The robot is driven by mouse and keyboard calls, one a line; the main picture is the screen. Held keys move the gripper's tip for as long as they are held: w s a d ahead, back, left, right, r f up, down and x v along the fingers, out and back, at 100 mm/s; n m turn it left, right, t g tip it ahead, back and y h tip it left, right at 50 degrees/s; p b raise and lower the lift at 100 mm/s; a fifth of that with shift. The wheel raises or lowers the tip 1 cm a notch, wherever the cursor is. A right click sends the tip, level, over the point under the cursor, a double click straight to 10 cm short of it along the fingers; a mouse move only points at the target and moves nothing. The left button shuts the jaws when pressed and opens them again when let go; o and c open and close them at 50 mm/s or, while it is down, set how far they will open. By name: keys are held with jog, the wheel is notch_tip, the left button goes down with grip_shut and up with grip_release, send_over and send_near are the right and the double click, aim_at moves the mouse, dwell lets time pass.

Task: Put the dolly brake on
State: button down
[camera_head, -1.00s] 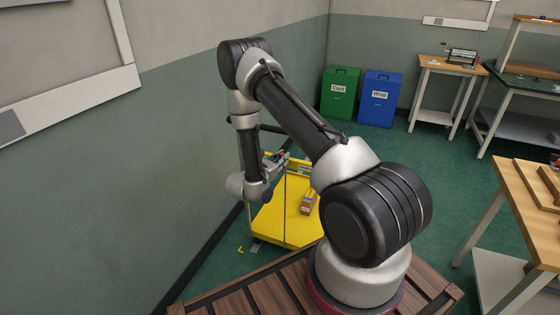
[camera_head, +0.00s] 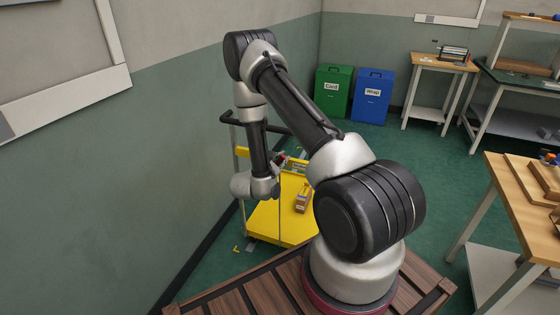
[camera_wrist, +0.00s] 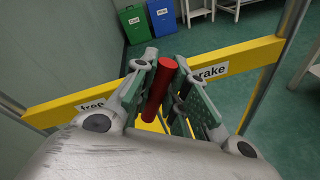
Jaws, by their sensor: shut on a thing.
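The yellow dolly (camera_head: 268,222) stands on the floor beside the wall, with a dark push handle at its back. In the wrist view its yellow crossbar (camera_wrist: 240,58) carries a "brake" label (camera_wrist: 208,72) on the right and a partly hidden "free" label (camera_wrist: 90,104) on the left. A red lever (camera_wrist: 158,88) stands between these labels. My gripper (camera_wrist: 164,62) is shut on the red lever, with a green-padded finger on each side. In the head view my gripper (camera_head: 280,158) is small and partly hidden by my arm. The lever's lower end is hard to see.
A small brown box (camera_head: 303,199) lies on the dolly deck. A green bin (camera_head: 333,92) and a blue bin (camera_head: 371,97) stand by the far wall. A wooden table (camera_head: 525,200) is at the right. Green floor lies clear between them.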

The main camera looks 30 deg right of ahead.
jog(key=c, duration=1.4)
grip_release()
jog(key=v, duration=1.2)
